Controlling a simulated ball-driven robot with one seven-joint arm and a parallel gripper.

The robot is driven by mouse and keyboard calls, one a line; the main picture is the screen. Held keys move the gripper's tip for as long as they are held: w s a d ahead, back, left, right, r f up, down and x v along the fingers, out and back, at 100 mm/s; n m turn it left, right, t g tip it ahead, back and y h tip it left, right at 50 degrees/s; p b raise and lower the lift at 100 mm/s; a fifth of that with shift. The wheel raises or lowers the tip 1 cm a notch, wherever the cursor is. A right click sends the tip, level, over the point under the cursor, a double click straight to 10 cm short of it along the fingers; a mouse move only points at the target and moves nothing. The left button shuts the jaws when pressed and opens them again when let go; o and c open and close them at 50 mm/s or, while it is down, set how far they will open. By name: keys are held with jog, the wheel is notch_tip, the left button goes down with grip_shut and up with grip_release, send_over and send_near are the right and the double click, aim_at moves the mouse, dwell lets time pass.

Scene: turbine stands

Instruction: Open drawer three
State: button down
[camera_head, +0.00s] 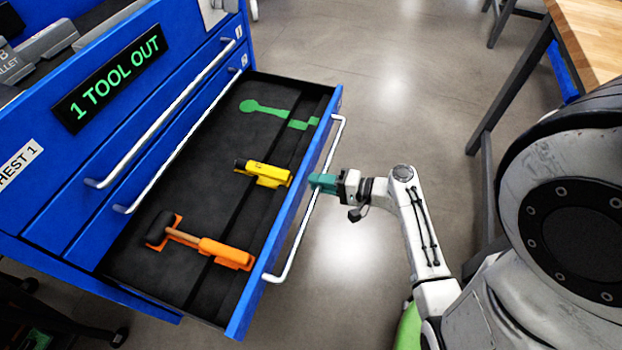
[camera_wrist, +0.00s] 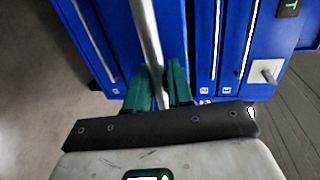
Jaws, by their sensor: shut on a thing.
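The blue tool chest (camera_head: 60,190) has a drawer (camera_head: 290,220) standing well out, below two shut drawers with silver handles. The open drawer's own number is not readable in the head view. Its silver handle (camera_head: 290,258) runs along its front. My gripper (camera_head: 322,182) has teal fingers shut on this handle, near its middle. In the wrist view, the handle bar (camera_wrist: 145,28) passes between the two teal fingers of my gripper (camera_wrist: 160,82); the fingertips are partly hidden behind the bar.
The drawer's dark lining holds an orange mallet (camera_head: 215,248) and a yellow tool (camera_head: 264,173), beside a bare green tool outline (camera_head: 262,108). A display (camera_head: 112,80) reads "1 TOOL OUT". A wood-topped table (camera_head: 590,35) stands at upper right. Floor (camera_head: 400,90) between chest and table is clear.

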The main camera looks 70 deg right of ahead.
jog(key=shift+s, duration=0.1)
jog(key=c, duration=1.2)
grip_release()
jog(key=s, duration=0.3)
jog(key=s+r, duration=0.1)
jog(key=s, duration=0.3)
jog(key=s+r, duration=0.1)
jog(key=s, duration=0.2)
jog(key=shift+s+d, duration=0.2)
jog(key=shift+s, duration=0.1)
